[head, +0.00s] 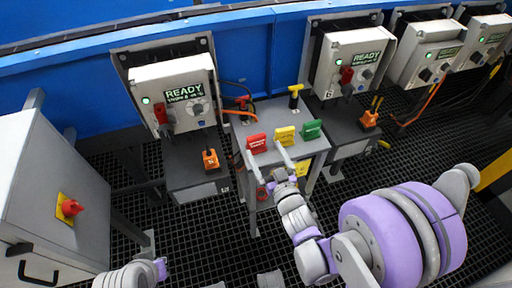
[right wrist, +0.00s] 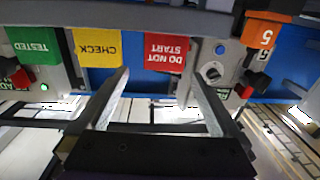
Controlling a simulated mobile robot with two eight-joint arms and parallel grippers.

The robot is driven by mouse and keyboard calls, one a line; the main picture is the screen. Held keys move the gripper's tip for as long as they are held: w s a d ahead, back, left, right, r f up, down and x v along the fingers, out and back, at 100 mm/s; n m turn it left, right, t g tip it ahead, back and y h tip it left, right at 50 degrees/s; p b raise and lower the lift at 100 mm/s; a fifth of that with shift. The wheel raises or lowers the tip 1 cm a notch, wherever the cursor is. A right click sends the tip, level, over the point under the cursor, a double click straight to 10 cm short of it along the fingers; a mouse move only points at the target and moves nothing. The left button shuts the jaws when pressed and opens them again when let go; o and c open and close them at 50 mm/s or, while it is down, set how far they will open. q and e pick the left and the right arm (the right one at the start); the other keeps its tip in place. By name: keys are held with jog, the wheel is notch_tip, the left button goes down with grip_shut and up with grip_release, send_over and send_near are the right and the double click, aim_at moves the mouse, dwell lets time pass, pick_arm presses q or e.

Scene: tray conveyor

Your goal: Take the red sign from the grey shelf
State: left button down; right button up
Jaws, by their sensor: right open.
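The red sign (head: 256,143) stands at the left of the row of signs on the grey shelf (head: 313,147). In the right wrist view the red sign (right wrist: 166,52) appears upside down and reads "DO NOT START". My right gripper (head: 267,160) is open at the front of the shelf, one finger below the red sign and the other below the yellow one.
A yellow sign (head: 285,135) stands close beside the red one, with a green sign (head: 311,129) farther right. White READY boxes (head: 175,95) line the blue wall. A grey cabinet with a red knob (head: 70,207) stands at the left.

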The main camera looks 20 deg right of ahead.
aim_at(255, 136)
jog(key=w, duration=0.3)
jog(key=w+a, duration=0.1)
jog(key=w, duration=0.5)
jog(key=shift+w+a+r, duration=0.1)
jog(key=shift+w+a, duration=0.1)
jog(key=shift+w, duration=0.05)
jog(key=c, duration=1.4)
